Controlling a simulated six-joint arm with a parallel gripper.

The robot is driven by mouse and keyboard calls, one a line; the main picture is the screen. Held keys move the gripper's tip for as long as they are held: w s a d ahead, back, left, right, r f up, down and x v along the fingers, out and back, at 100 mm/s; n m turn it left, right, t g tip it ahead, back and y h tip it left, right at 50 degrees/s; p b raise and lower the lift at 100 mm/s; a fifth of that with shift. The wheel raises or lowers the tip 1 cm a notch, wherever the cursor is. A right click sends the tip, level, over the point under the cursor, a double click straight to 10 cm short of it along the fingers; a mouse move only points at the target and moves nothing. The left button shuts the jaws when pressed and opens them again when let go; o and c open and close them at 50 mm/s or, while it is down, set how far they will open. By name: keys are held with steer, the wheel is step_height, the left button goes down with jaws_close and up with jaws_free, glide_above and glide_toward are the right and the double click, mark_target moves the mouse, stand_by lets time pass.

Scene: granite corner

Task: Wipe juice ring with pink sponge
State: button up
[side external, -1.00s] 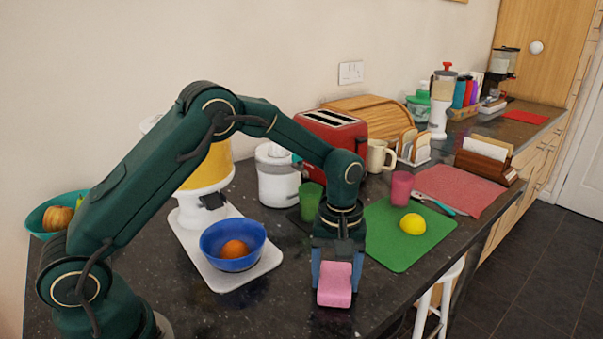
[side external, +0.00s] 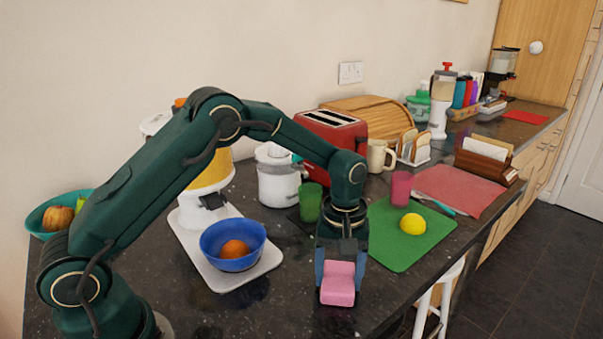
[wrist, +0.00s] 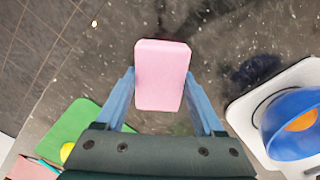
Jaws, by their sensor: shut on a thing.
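The pink sponge (side external: 338,284) is between the blue fingers of my gripper (side external: 338,278) near the counter's front edge. In the wrist view the sponge (wrist: 162,76) sits between both fingertips (wrist: 160,84), which are shut on it. I cannot tell whether its underside touches the counter. A dark patch (wrist: 257,73) shows on the counter to the right of the sponge in the wrist view. It may be juice or a reflection; no clear ring shape shows. Any mark beneath the sponge is hidden.
A blue bowl with an orange (side external: 232,260) stands on a white base left of my gripper. A green board (side external: 395,262) with a lemon (side external: 412,223) lies to the right. Green (side external: 310,199) and pink (side external: 400,190) cups stand behind. The counter between bowl and sponge is clear.

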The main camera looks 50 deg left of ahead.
mark_target(317, 302)
steer(key=s, duration=0.5)
step_height(317, 302, up, 8)
stand_by(0.7)
stand_by(0.4)
